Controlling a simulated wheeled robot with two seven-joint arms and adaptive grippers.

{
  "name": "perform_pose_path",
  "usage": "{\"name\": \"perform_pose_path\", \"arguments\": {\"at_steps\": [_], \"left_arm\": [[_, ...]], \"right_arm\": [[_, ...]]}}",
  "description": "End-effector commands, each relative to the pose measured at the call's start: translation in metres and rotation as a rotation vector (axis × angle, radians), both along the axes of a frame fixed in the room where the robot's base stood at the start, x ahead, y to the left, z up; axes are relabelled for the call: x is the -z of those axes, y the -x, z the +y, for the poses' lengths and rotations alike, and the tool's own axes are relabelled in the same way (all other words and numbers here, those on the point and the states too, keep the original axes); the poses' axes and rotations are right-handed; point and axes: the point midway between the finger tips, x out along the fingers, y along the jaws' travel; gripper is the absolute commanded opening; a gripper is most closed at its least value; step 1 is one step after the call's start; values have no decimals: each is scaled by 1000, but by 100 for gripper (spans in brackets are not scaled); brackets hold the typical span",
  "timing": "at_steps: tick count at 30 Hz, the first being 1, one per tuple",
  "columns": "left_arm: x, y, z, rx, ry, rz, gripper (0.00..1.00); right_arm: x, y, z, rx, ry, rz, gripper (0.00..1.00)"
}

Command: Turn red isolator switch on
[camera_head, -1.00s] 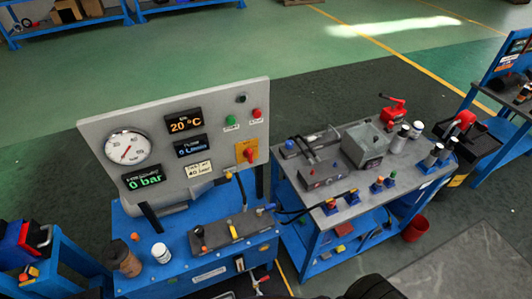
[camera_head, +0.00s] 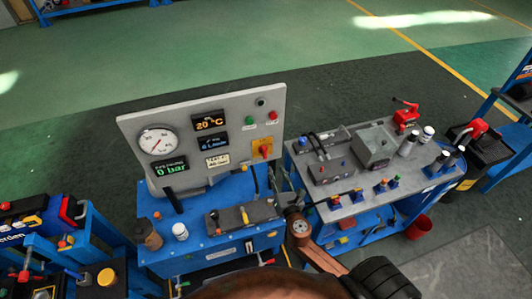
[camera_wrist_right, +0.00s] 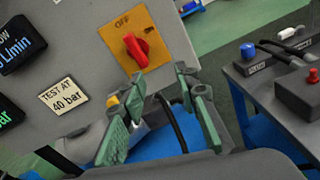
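The red isolator switch (camera_head: 264,149) sits on a yellow plate at the right side of the grey panel (camera_head: 200,105). In the right wrist view its red knob (camera_wrist_right: 138,50) shows close up on the yellow plate (camera_wrist_right: 157,31), with the word OFF above it. My right gripper (camera_wrist_right: 160,80) is open, its two green-padded fingers spread below the knob, with nothing between them and apart from the switch. In the head view the right gripper (camera_head: 277,181) is small and dark, in front of and below the switch. My left gripper is not in view.
The panel carries a gauge (camera_head: 157,141), displays, a TEST AT 40 bar label (camera_wrist_right: 64,96), and green and red buttons (camera_head: 273,115). A blue bench (camera_head: 210,253) stands below. A second bench (camera_head: 345,208) with switches and boxes stands close on the right.

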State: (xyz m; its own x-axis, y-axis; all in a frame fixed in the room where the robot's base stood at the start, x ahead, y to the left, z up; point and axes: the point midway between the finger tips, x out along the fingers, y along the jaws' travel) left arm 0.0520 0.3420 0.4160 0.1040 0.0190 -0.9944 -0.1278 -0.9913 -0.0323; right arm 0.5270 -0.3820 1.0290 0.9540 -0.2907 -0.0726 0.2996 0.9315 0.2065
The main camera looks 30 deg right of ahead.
Motion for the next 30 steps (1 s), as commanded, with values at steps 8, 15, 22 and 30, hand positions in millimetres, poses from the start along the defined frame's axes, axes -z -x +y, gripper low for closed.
{"name": "perform_pose_path", "arguments": {"at_steps": [8,15,22,30], "left_arm": [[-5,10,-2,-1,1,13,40],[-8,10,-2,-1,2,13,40],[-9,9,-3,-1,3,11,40],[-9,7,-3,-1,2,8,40]], "right_arm": [[-31,-22,18,-71,229,-17,29],[-31,-59,9,-68,225,-17,29],[-30,-80,3,-68,222,-16,29],[-29,-83,2,-67,222,-14,29]]}}
